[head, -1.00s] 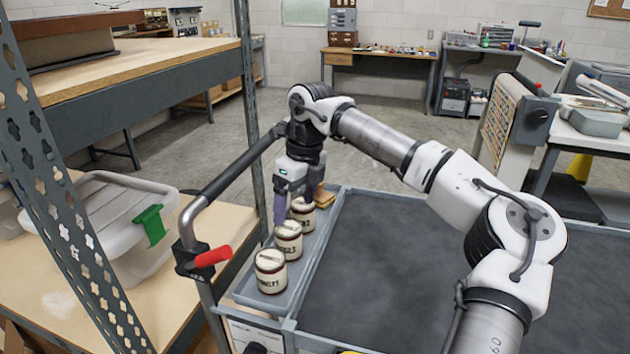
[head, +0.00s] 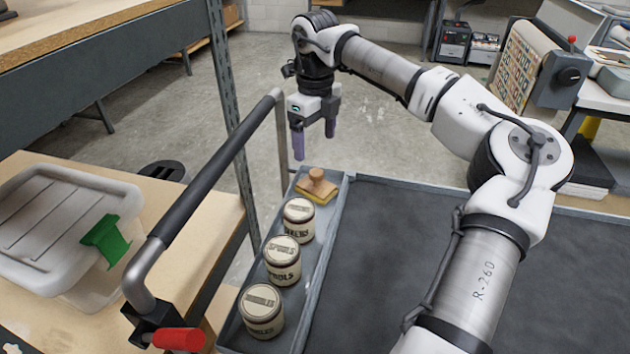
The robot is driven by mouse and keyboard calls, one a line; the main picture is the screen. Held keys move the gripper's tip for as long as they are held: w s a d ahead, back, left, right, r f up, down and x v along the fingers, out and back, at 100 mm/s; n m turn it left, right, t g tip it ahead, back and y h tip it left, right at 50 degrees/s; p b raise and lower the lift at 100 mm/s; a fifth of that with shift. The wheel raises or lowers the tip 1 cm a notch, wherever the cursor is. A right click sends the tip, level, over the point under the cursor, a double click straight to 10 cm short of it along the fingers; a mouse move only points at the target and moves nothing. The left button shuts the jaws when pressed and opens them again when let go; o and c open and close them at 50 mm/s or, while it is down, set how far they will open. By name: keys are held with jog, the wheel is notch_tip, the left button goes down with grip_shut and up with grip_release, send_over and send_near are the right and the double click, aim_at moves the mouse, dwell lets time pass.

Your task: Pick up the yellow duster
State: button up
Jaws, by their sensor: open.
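The yellow duster (head: 318,194) lies at the far end of the cart's narrow side tray (head: 312,262). It has a yellow pad and a brown wooden block with a round knob on top. My gripper (head: 314,146) is open and empty, pointing down, with its two purple-grey fingers apart. It hangs above and slightly beyond the duster in the head view, not touching it. The duster is not hidden by the gripper.
Several lidded jars, one of them here (head: 282,260), stand in a row in the same tray, nearer than the duster. The cart's push handle (head: 215,180) rises left of the tray. The dark cart top (head: 420,260) is bare. A lidded plastic bin (head: 65,215) sits at left.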

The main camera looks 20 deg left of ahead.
aim_at(316, 172)
notch_tip(316, 172, down, 7)
jog(key=shift+r+p, duration=0.1)
jog(key=shift+p, duration=0.3)
jog(key=shift+w+f+p, duration=0.2)
jog(key=shift+f+p, duration=0.25)
jog(key=shift+f, duration=0.95)
jog(key=shift+w+f+p, duration=0.15)
jog(key=shift+f+p, duration=0.25)
jog(key=shift+f, duration=1)
jog(key=shift+c, duration=0.2)
jog(key=c, duration=1.2)
jog(key=shift+o, duration=0.2)
jog(key=shift+r, duration=0.1)
